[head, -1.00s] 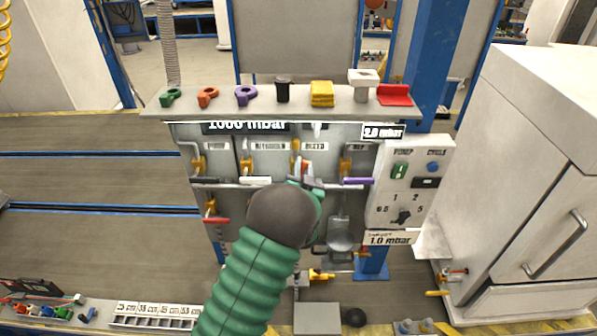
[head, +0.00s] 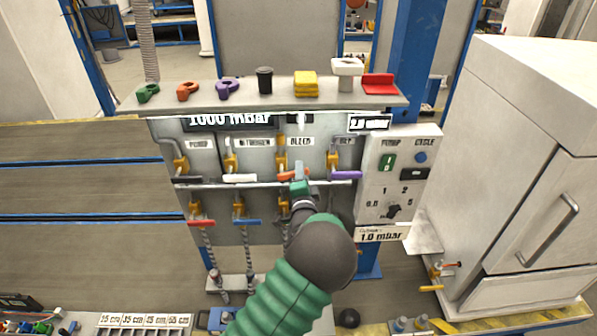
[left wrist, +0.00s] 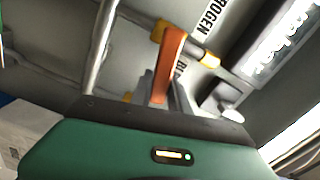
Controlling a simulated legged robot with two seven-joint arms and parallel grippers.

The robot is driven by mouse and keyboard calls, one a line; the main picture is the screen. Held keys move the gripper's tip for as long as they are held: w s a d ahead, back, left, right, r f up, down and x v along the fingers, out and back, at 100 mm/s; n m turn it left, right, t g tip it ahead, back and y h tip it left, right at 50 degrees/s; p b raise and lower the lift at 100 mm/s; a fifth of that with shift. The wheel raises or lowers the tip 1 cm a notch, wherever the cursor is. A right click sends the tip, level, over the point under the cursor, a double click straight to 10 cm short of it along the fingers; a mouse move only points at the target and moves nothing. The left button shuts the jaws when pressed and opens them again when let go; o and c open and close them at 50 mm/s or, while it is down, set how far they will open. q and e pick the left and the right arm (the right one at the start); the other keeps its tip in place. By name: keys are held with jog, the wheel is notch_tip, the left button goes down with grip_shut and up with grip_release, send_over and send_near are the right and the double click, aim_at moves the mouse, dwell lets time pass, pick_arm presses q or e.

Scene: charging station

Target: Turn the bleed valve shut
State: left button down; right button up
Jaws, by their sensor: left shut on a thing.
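The bleed valve is under the BLEED label (head: 300,141) on the grey panel. It has a yellow body (head: 282,160) and an orange lever handle (head: 288,176). The handle lies close to level in the head view, partly covered by my gripper. My left gripper (head: 300,178) is shut on the orange handle, and the green arm reaches up from below. In the left wrist view the orange handle (left wrist: 168,62) stands up from between the grey fingers (left wrist: 175,98). My right gripper is not in view.
Neighbouring valves carry a white handle (head: 240,178) and a purple handle (head: 346,175). A pale horizontal pipe (head: 330,183) runs just below them. A shelf (head: 215,100) with loose caps tops the panel. A switch box (head: 398,180) and white cabinet (head: 520,160) stand to the right.

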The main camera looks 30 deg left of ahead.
pick_arm(q)
jog(key=shift+d+f+m+b, duration=0.2)
jog(key=shift+f+m+b, duration=0.1)
jog(key=shift+f+m, duration=0.9)
jog(key=shift+m, duration=0.4)
jog(key=c, duration=1.3)
grip_release()
jog(key=shift+r, duration=0.1)
jog(key=shift+o, duration=0.3)
jog(key=shift+w, duration=0.15)
jog(key=shift+r, duration=0.1)
